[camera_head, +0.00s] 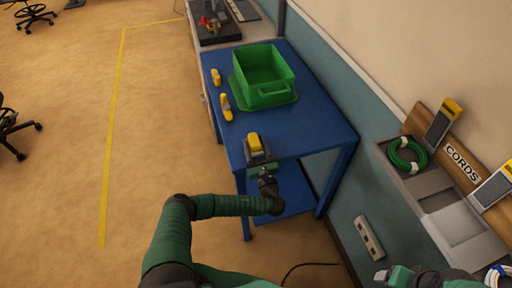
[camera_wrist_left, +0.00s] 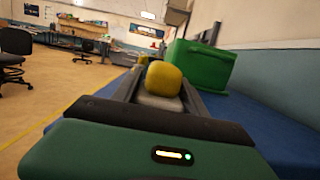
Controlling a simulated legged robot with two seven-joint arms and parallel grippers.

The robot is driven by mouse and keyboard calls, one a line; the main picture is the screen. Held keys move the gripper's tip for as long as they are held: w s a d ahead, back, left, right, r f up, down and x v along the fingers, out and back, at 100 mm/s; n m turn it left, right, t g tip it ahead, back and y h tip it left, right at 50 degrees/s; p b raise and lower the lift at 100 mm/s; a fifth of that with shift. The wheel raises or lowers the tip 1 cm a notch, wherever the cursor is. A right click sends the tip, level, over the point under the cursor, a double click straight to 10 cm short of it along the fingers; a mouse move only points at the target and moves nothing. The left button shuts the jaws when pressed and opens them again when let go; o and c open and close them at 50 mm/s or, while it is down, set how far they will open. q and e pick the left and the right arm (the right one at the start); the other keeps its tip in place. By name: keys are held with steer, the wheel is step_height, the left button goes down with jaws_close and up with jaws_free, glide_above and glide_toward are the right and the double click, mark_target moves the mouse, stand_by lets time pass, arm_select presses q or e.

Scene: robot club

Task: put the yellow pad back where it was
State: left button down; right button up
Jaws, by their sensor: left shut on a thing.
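My left gripper (camera_head: 259,158) is at the near edge of the blue table (camera_head: 305,125), shut on a yellow-topped thing with a grey lower part, which I take for the yellow pad (camera_head: 253,141). In the left wrist view the yellow pad (camera_wrist_left: 164,78) sits between the dark fingers. I cannot tell whether it touches the table. Two more yellow things (camera_head: 225,106) (camera_head: 216,77) stand along the table's left edge, farther off. My right gripper (camera_head: 388,275) shows at the bottom right, near the wall; its fingers are too unclear to read.
A green bin (camera_head: 264,92) stands at the table's far middle, beyond my left gripper. A CORDS shelf (camera_head: 440,192) with a green cord coil (camera_head: 407,155) is on the right wall. A power strip (camera_head: 369,237) is below it. The table's right front is clear.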

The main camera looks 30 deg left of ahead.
arm_select(q)
steer(key=shift+a+f, duration=0.5)
steer(key=shift+a, duration=0.35)
steer(key=shift+d, duration=0.45)
steer(key=shift+w+d+f, duration=0.1)
steer(key=shift+d+f, duration=0.2)
steer(key=shift+d, duration=0.15)
steer(key=shift+a+f, duration=0.1)
steer(key=shift+a, duration=0.05)
steer(key=c, duration=0.6)
jaws_free()
steer(key=shift+a+f, duration=0.1)
steer(key=shift+a, duration=0.15)
steer(key=shift+d, duration=0.2)
arm_select(e)
steer(key=shift+a, duration=0.5)
